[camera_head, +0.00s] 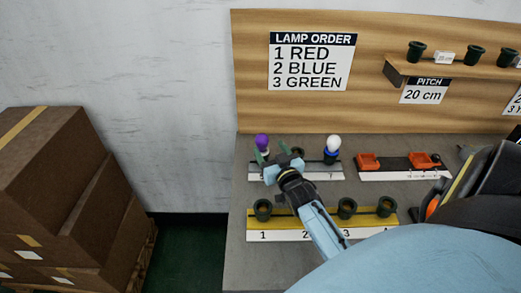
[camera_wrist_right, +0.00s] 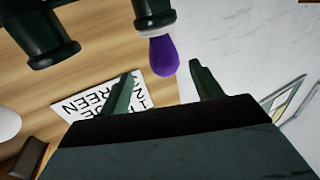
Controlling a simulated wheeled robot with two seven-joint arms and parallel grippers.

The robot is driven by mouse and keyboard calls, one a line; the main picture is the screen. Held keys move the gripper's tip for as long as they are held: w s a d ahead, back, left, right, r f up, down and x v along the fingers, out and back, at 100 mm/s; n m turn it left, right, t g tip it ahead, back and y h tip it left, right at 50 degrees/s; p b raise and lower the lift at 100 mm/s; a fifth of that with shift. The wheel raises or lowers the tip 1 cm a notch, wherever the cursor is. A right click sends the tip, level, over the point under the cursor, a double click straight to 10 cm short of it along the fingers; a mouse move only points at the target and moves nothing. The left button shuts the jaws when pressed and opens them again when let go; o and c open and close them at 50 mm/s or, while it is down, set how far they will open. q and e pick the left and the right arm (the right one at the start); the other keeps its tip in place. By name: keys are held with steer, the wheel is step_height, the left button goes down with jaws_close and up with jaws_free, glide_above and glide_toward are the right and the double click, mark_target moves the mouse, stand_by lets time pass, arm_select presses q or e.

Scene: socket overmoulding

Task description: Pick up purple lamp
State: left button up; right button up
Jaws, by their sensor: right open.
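The purple lamp (camera_head: 262,142) stands upright in the left end of the white-fronted rack (camera_head: 325,176) at the back left of the bench. My right gripper (camera_head: 271,155) is open right beside it, with its fingers pointing toward it. In the right wrist view, the purple bulb (camera_wrist_right: 164,56) hangs upside down from its dark socket, just beyond and between the tips of the open gripper (camera_wrist_right: 162,82). The fingers appear apart from the bulb. My left gripper is out of view.
In front is a yellow rack (camera_head: 280,235) with several dark sockets. Orange parts (camera_head: 368,161) lie further right. A back panel (camera_head: 250,60) rises behind; brown boxes (camera_head: 50,190) stand at left.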

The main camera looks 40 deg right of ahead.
mark_target(261, 139)
steer(key=shift+w+d+f, duration=0.1)
steer(key=shift+w+f, duration=0.15)
steer(key=shift+w, duration=0.25)
steer(key=shift+x, duration=1)
steer(key=x, duration=0.2)
steer(key=b+x, duration=0.1)
steer(key=shift+w+a+r, duration=0.2)
steer(key=shift+w+r, duration=0.05)
steer(key=shift+w, duration=0.1)
steer(key=shift+w+d, duration=0.2)
steer(key=shift+w, duration=0.3)
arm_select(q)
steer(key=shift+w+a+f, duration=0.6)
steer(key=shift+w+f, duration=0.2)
